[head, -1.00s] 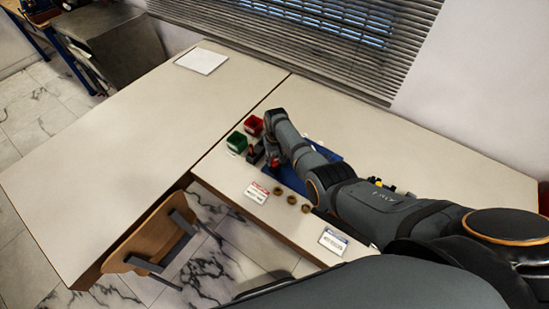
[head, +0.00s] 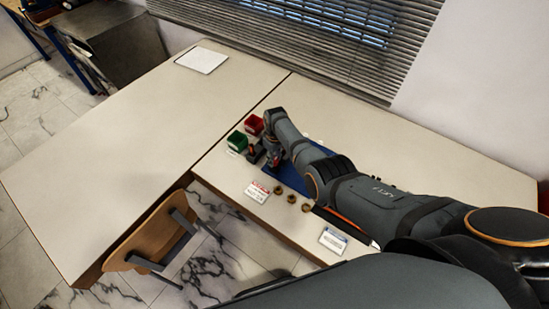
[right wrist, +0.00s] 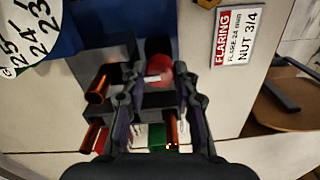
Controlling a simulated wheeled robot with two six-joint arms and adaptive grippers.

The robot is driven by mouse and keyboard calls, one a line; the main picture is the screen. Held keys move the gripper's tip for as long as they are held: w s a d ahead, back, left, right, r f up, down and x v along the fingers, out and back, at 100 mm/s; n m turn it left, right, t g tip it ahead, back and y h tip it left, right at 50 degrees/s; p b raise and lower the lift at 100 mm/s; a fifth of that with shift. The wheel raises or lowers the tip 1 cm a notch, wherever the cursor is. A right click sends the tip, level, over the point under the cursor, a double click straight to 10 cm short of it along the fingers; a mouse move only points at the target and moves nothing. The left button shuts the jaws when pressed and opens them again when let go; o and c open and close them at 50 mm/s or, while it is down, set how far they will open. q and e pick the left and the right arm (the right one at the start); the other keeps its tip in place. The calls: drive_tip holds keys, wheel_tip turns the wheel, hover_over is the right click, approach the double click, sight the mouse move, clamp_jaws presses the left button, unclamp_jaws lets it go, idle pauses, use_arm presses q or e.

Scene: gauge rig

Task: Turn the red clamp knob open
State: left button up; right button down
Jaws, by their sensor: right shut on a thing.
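The red clamp knob (right wrist: 158,70) is round with a pale bar across it. It shows in the right wrist view on a dark grey block, between the fingers of my right gripper (right wrist: 157,84). The fingers are shut on it from both sides. In the head view my right gripper (head: 272,158) is small and dark at the rig, beside a blue plate (head: 289,174), and the knob is hard to make out there. My left gripper is not in view.
A red bin (head: 254,124) and a green bin (head: 237,141) stand behind the gripper. Several brass nuts (head: 292,198) and printed cards (head: 257,191) lie along the front edge. A round numbered dial (right wrist: 27,35) is at the wrist view's upper left. The left table is mostly clear.

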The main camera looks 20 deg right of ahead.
idle(0.3)
drive_tip(key=c, duration=1)
unclamp_jaws()
